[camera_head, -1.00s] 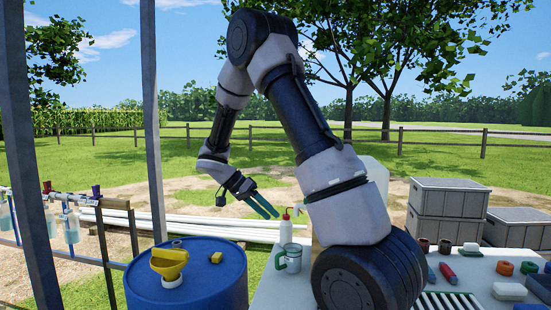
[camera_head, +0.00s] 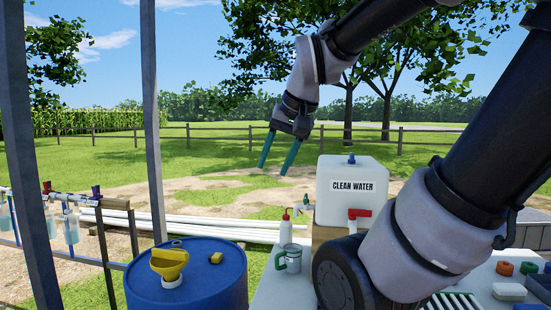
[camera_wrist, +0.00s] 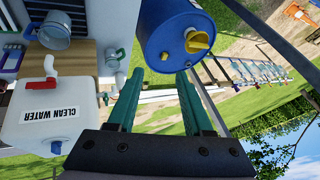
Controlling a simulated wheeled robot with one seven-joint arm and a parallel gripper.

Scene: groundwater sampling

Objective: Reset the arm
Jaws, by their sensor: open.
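My gripper (camera_head: 279,151) hangs in the air in the head view, its two green fingers pointing down, spread apart and empty. It is above and to the left of the white clean water container (camera_head: 350,192). In the wrist view the green fingers of my gripper (camera_wrist: 160,102) stand apart with nothing between them. The wrist view shows the blue barrel (camera_wrist: 168,18) beyond the fingertips and the clean water container (camera_wrist: 30,140) at the left. My arm crosses the right side of the head view and hides part of the table.
The blue barrel (camera_head: 190,290) with a yellow funnel (camera_head: 169,264) stands at the left front. A mug (camera_head: 289,258) and a red-tipped bottle (camera_head: 286,229) stand on the table. Metal posts (camera_head: 152,120) rise at the left. The air around my gripper is clear.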

